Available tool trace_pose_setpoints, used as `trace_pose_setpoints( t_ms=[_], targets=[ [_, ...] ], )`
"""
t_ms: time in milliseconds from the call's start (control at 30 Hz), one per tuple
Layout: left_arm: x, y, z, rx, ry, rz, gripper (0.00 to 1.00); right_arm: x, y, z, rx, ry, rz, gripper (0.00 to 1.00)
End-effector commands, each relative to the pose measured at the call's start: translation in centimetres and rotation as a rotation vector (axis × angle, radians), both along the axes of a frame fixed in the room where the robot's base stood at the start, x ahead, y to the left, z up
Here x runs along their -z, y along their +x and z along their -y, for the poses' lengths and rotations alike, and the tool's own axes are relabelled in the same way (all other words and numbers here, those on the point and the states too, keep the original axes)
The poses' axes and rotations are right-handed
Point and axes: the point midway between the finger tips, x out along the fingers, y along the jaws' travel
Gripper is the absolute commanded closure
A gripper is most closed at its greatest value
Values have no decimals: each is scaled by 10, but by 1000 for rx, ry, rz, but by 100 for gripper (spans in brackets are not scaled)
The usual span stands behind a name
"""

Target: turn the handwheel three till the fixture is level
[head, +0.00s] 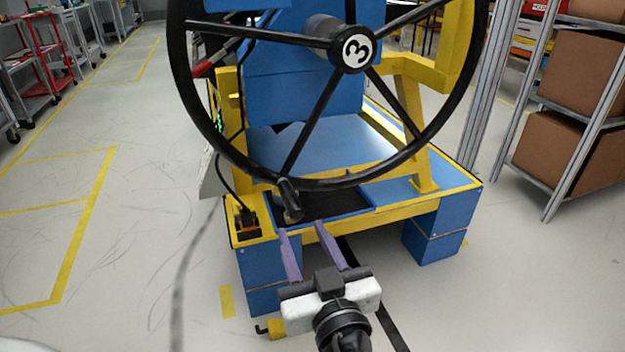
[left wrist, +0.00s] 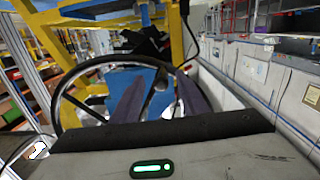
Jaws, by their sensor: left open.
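Handwheel three (head: 356,50) is a large black spoked wheel with a white "3" disc on its hub, on the front of a blue and yellow fixture (head: 310,140). A black handle (head: 289,200) stands out from its lower rim. My left gripper (head: 302,228), with purple fingers, is open just below the handle, the fingers apart and pointing up at it. No contact shows. Whether the fixture is level cannot be told. My right gripper is out of view.
A metal shelf with brown boxes (head: 575,150) stands at the right. A red cart (head: 40,60) and other racks are at the far left. The floor on the left, with yellow lines (head: 85,220), is clear.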

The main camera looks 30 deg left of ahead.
Motion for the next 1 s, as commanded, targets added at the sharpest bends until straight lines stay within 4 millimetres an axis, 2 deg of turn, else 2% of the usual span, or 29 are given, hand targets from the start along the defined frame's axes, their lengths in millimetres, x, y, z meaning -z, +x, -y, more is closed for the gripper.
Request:
trace_pose_setpoints(
  t_ms=[67,167,600,800,1000],
  targets=[
    [-10,-2,-1,-24,-3,47,60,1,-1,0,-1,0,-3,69],
    [-13,3,-7,-33,-3,66,60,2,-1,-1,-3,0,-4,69],
    [-12,52,-65,-31,0,60,60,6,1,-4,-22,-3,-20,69],
    [-12,62,-77,-29,-2,59,60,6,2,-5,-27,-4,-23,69],
    [-12,63,-78,-29,-4,59,60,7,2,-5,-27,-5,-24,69]
  ],
)
